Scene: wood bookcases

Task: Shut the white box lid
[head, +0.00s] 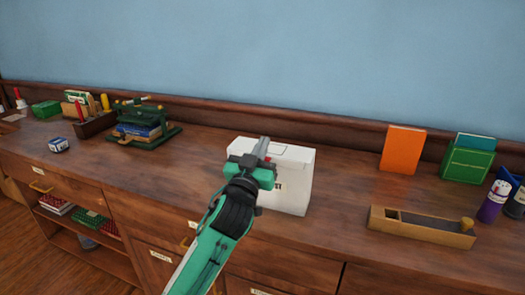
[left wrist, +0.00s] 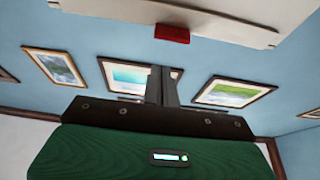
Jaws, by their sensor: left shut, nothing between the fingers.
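The white box (head: 292,190) stands upright on the wooden counter, in the middle of the head view. Its top, with the lid (head: 296,152), looks flat or nearly so; I cannot tell whether the lid is fully shut. My left gripper (head: 264,143) is in front of the box, its fingertips at the top front edge, covering part of the front and a small red piece. The fingers are shut and empty. In the left wrist view a white panel with a red tab (left wrist: 172,34) lies beyond the closed fingertips (left wrist: 163,72). My right gripper is out of view.
An orange book (head: 402,149), a green holder (head: 468,160) and a long wooden tool (head: 420,228) are to the right. A green press (head: 143,122) and a wooden caddy (head: 95,123) are to the left. Counter beside the box is clear.

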